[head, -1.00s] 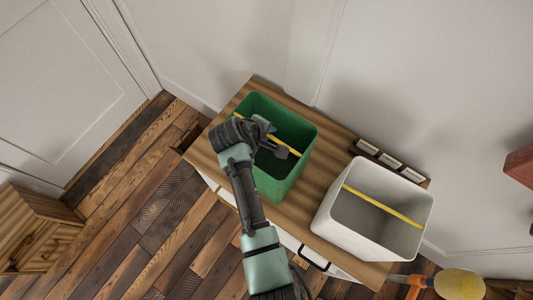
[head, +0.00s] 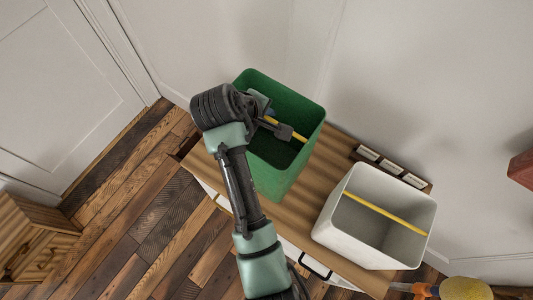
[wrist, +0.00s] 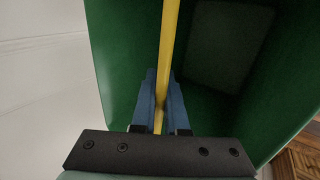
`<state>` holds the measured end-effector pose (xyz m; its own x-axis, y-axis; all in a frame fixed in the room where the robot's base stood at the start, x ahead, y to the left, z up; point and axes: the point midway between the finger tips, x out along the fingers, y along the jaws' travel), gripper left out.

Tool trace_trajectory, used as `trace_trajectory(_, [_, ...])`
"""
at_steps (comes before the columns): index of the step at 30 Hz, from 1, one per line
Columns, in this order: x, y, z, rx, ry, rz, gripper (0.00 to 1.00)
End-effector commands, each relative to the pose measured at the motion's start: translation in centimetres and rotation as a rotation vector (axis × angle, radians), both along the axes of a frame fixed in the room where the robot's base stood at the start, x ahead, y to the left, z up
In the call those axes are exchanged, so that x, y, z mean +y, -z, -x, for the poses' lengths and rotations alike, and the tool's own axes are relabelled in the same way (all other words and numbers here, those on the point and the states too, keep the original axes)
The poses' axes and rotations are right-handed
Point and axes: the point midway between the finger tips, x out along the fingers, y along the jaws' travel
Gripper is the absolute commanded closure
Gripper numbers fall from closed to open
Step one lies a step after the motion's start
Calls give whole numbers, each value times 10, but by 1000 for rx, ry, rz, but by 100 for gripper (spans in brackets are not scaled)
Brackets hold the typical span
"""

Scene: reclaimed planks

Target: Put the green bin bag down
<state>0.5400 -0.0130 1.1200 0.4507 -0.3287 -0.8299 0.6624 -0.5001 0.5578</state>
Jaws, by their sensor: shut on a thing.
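The green bin bag (head: 268,180) is an open-topped green container with a yellow bar across its mouth. In the head view it appears raised above the wooden top of the cabinet (head: 312,203). My gripper (head: 275,122) is at its mouth, shut on the yellow bar. In the wrist view the blue fingers (wrist: 162,90) pinch the yellow bar (wrist: 170,35) from both sides, with the green walls (wrist: 122,50) around them. The bag's underside is hidden, so its exact height above the cabinet cannot be told.
A white bin (head: 350,232) with its own yellow bar stands on the cabinet's right part. A small rack with pale labels (head: 391,166) lies behind it. The wall is close behind the cabinet. A yellow rounded object (head: 466,289) is at the lower right.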

Motion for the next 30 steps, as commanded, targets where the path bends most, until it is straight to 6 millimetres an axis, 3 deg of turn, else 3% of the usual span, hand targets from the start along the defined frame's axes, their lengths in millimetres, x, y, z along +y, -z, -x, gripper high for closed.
trace_trajectory(18, [-1, 2, 3, 9, -15, 4, 100])
trace_trajectory(30, [-1, 58, 3, 9, -13, 4, 100])
